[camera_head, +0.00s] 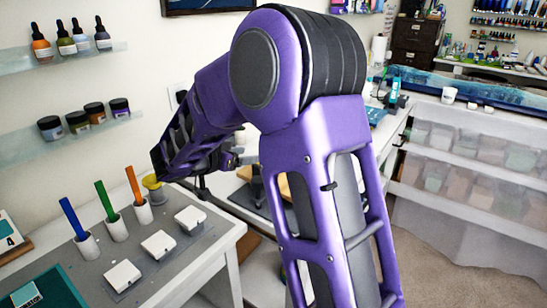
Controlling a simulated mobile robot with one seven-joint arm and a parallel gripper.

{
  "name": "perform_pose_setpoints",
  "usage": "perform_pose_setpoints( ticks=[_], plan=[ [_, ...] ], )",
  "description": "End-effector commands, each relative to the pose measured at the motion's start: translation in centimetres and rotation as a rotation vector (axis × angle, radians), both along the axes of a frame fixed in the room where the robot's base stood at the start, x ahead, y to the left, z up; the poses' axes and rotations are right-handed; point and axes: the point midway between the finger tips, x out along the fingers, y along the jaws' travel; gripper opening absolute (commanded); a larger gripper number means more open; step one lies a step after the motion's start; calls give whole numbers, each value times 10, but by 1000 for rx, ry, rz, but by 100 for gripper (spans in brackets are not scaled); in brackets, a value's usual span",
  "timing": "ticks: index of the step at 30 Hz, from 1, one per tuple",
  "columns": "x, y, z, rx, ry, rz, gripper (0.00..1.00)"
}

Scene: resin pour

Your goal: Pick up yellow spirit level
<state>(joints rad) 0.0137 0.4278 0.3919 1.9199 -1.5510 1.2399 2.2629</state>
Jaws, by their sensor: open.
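A small yellow object (153,187) stands at the back of the grey-topped work table, beside the holder with the orange stick. It looks rounded and is probably the yellow spirit level. My purple forearm hides part of it. My gripper (202,187) shows only as small dark parts under the wrist, to the right of the yellow object and above the table's back edge. It is open, with nothing seen in it. Most of the gripper is hidden, and I cannot tell the exact gap to the yellow object.
White holders with blue (72,219), green (105,200) and orange (134,185) sticks stand on the table. Several white blocks (158,244) lie in front of them. Wall shelves (62,138) hold bottles and jars. Clear drawers (470,150) stand at right; the floor (450,265) there is free.

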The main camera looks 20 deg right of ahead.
Motion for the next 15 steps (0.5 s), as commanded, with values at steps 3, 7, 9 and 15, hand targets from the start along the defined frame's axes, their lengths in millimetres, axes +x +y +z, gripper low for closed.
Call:
perform_pose_setpoints(
  ticks=[3, 7, 9, 15],
  plan=[
    [13, -22, -11, 1, 4, -4, 70],
    [28, -44, -22, 2, 4, -3, 70],
    [35, -53, -27, 1, 4, -3, 70],
    [46, -68, -35, 1, 2, 0, 70]
  ],
)
